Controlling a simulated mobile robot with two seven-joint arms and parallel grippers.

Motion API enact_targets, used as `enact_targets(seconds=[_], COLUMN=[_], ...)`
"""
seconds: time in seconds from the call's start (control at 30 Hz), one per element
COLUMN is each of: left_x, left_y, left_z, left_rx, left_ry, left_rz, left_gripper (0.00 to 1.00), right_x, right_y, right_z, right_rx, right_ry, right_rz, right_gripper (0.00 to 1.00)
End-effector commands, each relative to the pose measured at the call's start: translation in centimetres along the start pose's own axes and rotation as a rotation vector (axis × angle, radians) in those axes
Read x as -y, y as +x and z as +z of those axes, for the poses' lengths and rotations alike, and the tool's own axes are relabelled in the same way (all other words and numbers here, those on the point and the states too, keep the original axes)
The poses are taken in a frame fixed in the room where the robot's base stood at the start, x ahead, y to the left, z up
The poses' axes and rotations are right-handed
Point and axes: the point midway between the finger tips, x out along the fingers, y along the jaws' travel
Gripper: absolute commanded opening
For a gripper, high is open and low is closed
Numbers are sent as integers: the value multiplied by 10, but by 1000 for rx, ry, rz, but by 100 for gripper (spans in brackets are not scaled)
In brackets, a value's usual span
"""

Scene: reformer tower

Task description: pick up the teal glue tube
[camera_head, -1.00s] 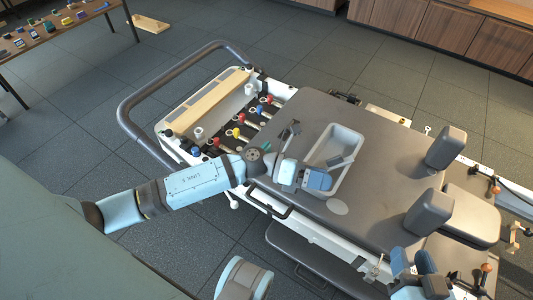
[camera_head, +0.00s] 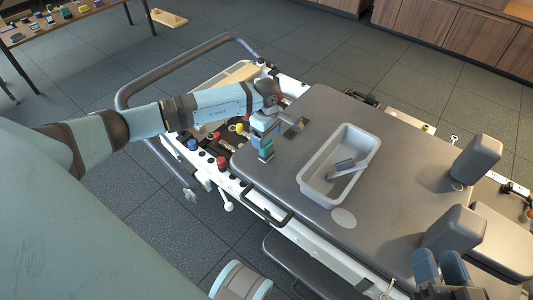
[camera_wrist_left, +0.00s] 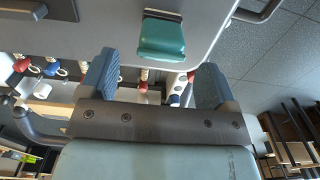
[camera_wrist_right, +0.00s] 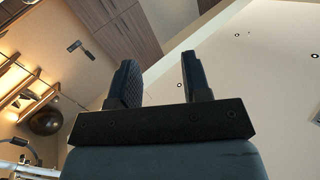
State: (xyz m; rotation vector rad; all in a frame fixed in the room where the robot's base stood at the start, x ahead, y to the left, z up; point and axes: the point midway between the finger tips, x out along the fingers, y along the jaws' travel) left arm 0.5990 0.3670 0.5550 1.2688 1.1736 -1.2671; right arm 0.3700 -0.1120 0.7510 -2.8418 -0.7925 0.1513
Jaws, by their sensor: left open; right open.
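The teal glue tube (camera_head: 266,152) is at the near left edge of the grey padded top (camera_head: 300,190), just below my left gripper (camera_head: 264,128) in the head view. In the left wrist view the teal tube (camera_wrist_left: 162,38) lies beyond the fingertips, in line with the gap between them. My left gripper (camera_wrist_left: 156,80) is open with nothing between its fingers. My right gripper (camera_head: 440,266) is at the bottom right of the head view. In the right wrist view it (camera_wrist_right: 160,85) is open and empty, facing a pale surface.
A grey tray (camera_head: 312,190) holding a grey item (camera_head: 345,166) stands right of the tube. A dark flat item (camera_head: 295,127) lies behind the gripper. Coloured knobs (camera_head: 221,163) line the frame's left end, and upright pads (camera_head: 475,158) stand at the right.

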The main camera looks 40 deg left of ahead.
Motion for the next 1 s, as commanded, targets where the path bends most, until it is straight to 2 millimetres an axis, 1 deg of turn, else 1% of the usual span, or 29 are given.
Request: enact_targets(seconds=[0.03,0.17,0.27,0.37,0.47,0.53,0.63,0.8,0.83,0.87,0.9,0.97,1.0], left_x=[0,0,1,2,3,2,2,2,2,2,2,2,2], left_y=[8,14,20,35,52,60,65,64,64,64,64,64,64], left_z=[1,1,1,1,1,1,1,0,0,0,0,0,1], left_rx=[2,3,3,3,4,3,3,3,3,3,3,3,3], left_ry=[-1,-1,-1,-2,-2,-1,-2,-1,-1,-1,-1,-1,-1], left_rz=[0,1,1,0,-1,0,1,1,1,1,1,1,1], left_gripper=[83,83,83,83,83,83,83,83,81,74,65,51,42], right_x=[-1,-1,-2,-4,-9,-11,-13,-13,-13,-13,-13,-13,-13], right_y=[0,0,1,1,4,6,6,6,6,6,6,6,6], right_z=[4,7,13,24,25,22,19,17,17,17,17,17,17], right_rx=[9,22,37,69,44,27,13,12,12,12,12,12,12], right_ry=[-1,0,0,0,-52,-81,-107,-109,-109,-109,-108,-108,-108], right_rz=[-1,-2,-4,-9,-10,-10,-9,-9,-9,-9,-9,-9,-9], right_gripper=[44,44,44,44,44,44,44,44,44,44,44,44,44])
